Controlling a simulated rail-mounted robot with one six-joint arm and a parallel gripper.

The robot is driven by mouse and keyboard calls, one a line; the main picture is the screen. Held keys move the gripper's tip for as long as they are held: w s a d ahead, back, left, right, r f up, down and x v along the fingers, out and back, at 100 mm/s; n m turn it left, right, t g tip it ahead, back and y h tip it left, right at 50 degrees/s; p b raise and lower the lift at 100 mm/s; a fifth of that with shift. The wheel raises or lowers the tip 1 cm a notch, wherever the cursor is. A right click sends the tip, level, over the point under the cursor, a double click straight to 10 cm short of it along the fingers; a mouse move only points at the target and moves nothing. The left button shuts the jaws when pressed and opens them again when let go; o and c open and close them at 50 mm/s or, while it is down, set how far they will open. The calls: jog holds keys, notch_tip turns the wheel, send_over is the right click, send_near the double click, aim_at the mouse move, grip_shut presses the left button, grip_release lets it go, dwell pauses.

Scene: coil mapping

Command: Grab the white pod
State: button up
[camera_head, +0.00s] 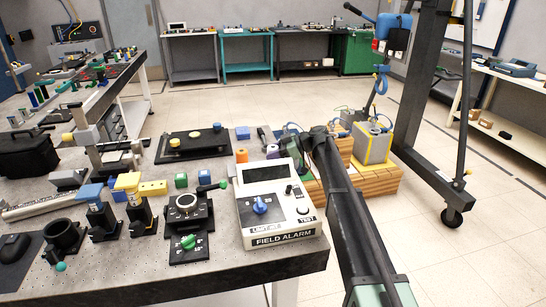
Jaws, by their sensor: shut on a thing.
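A small pod with a white top and a purple lower part (272,151) is at the table's right side, just behind the field alarm box. I take it to be the white pod. My arm reaches in from the lower right and bends down to my gripper (280,147), which is at this pod. The gripper is small and partly hidden by my own arm, and its fingers are hard to make out. It is shut on the pod. I cannot tell whether the pod is clear of the table.
The field alarm box (277,204) stands close in front. An orange spool (241,156) is just left of the pod. Wooden crates (372,183) with a grey-yellow box (371,143) stand to the right. Blocks and switch fixtures crowd the table (215,268).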

aim_at(273, 147)
jog(key=shift+r, duration=0.1)
notch_tip(273, 147, up, 20)
jog(key=p, duration=2)
